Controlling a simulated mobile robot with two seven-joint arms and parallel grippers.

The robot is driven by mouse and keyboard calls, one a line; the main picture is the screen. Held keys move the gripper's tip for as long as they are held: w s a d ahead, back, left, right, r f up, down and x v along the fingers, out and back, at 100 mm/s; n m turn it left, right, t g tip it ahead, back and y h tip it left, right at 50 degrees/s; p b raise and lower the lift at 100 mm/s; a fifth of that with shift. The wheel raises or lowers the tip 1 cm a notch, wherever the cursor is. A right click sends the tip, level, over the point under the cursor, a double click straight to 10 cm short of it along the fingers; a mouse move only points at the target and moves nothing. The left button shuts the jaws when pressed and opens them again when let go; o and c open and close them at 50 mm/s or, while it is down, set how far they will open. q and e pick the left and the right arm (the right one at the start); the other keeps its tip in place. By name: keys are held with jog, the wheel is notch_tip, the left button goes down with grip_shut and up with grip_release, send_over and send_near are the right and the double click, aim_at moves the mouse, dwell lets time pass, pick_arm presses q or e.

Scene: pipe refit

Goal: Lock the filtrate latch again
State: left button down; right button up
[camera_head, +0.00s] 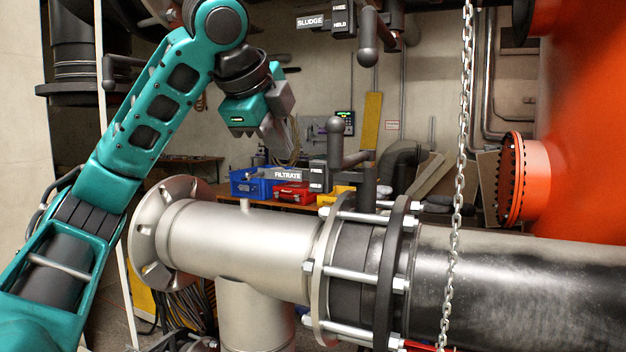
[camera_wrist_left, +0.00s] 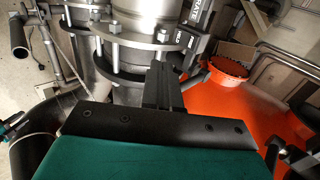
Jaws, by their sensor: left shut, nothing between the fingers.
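The filtrate latch's dark grey handle (camera_head: 335,142) stands upright, joined to a short horizontal bar on a dark post above the flanged pipe joint. Its FILTRATE label (camera_head: 287,175) is to the left, with a FREE plate (camera_head: 318,167) above a HOLD plate (camera_head: 316,186). The bar is nearer the height of the FREE plate. My left gripper (camera_head: 284,146) is shut and empty, up and left of the handle, apart from it. In the left wrist view its shut fingers (camera_wrist_left: 158,72) show below the label's end (camera_wrist_left: 198,16); the handle is not clear there. My right gripper is out of view.
A steel pipe (camera_head: 240,235) with bolted flanges crosses the front. A chain (camera_head: 462,130) hangs to the right, before a large orange vessel (camera_head: 585,130). The SLUDGE latch handle (camera_head: 368,38) hangs above. Blue (camera_head: 250,185) and red bins stand on a bench behind.

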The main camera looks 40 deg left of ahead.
aim_at(310, 181)
pick_arm(q)
jog(key=shift+w+f, duration=0.15)
jog(key=x, duration=0.4)
jog(key=w+r+x, duration=0.1)
jog(key=x, duration=0.3)
jog(key=w+r+b+x, duration=0.1)
jog(key=x, duration=0.3)
jog(key=shift+w+a+f, duration=0.2)
jog(key=shift+a+f, duration=0.15)
jog(key=shift+a, duration=0.05)
